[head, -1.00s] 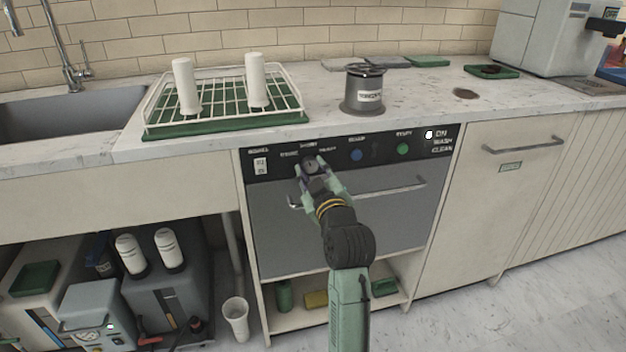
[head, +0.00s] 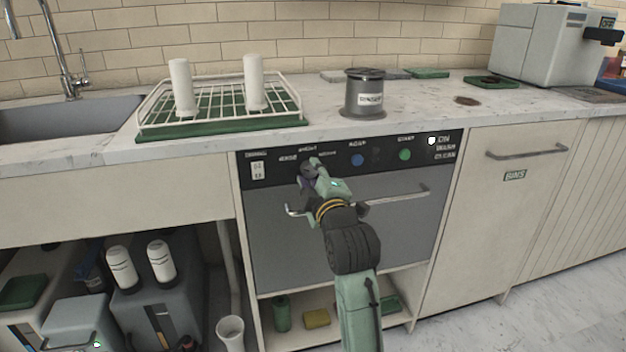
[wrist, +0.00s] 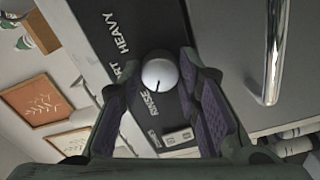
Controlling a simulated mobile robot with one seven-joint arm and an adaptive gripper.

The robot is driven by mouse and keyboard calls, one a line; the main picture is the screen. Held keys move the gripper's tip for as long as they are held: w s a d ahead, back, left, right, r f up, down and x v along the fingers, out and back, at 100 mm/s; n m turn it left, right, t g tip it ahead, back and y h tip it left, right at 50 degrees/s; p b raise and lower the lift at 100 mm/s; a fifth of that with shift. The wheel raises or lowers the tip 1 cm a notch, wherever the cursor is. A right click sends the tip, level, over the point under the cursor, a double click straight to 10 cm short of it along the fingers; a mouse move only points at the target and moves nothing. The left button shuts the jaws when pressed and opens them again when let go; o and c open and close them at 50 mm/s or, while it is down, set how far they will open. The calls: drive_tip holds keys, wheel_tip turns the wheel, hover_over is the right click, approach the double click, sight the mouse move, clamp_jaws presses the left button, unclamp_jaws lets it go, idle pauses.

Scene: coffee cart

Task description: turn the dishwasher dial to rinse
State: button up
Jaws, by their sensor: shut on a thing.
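The dishwasher dial (wrist: 160,73) is a small pale round knob with a dark pointer line, between my gripper's fingertips in the wrist view. The line points to the lower side of its face, toward the printed word RINSE (wrist: 151,105). HEAVY (wrist: 116,34) and a partly hidden word ending in RT are printed on the other side. My gripper (wrist: 162,74) is shut on the dial, its purple-padded fingers on either side. In the head view my gripper (head: 311,172) is at the dishwasher's black control panel (head: 270,171) and hides most of the dial.
The dishwasher's bar handle (head: 405,192) runs just below the panel; it is close in the wrist view (wrist: 275,60). A white switch (head: 257,169), blue button (head: 357,160) and green button (head: 404,154) share the panel. A dish rack (head: 150,113) stands on the counter above.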

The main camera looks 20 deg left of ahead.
idle(0.5)
drive_tip(key=o, duration=1.1)
drive_tip(key=shift+o, duration=0.2)
drive_tip(key=v, duration=0.7)
drive_tip(key=shift+s+d, duration=0.15)
drive_tip(key=shift+s, duration=0.1)
